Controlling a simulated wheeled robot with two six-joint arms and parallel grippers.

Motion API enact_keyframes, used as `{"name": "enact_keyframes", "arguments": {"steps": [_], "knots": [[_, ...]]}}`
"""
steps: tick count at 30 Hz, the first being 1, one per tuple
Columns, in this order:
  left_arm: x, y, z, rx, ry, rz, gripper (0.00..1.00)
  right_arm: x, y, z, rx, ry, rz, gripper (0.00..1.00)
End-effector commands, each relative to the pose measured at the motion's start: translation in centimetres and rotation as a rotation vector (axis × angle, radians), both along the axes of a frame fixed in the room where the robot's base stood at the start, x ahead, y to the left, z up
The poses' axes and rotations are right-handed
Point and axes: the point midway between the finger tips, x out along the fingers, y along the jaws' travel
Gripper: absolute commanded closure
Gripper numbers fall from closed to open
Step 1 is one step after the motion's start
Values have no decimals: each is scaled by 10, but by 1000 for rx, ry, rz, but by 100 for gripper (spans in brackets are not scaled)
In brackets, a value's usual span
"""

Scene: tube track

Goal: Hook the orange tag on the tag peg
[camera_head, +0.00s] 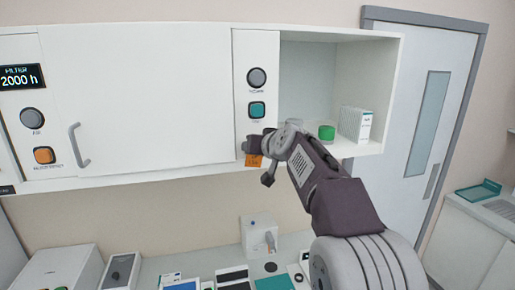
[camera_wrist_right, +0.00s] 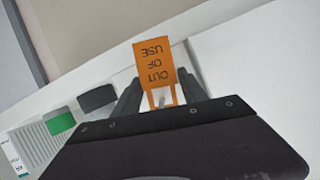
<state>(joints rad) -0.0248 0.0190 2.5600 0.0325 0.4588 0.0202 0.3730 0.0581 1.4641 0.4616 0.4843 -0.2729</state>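The orange tag (camera_wrist_right: 155,62) reads OUT OF USE and shows upside down in the wrist view. Its loop end points toward my right gripper (camera_wrist_right: 161,85). A small light piece, seemingly the tag peg (camera_wrist_right: 164,98), shows at the loop; I cannot tell for sure that it passes through. In the head view the tag (camera_head: 254,161) is small and partly covered, near the cabinet's lower edge below the teal button. My right gripper's fingers stand spread on both sides of the tag, apparently open; contact is unclear. My left gripper is out of view.
The white wall cabinet (camera_head: 140,100) has knobs and buttons. A counter below carries several boxes and pads.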

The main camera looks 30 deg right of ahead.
Motion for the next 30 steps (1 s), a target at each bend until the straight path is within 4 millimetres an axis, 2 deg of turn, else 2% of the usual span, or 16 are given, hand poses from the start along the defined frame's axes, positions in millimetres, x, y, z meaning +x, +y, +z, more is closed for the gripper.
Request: {"name": "enact_keyframes", "arguments": {"steps": [25,28,30], "knots": [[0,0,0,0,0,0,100,0,-1,-1,-1,1,-3,30],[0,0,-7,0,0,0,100,-7,0,1,-3,-3,-3,30],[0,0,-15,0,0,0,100,-19,2,4,-4,-6,-3,30]]}}
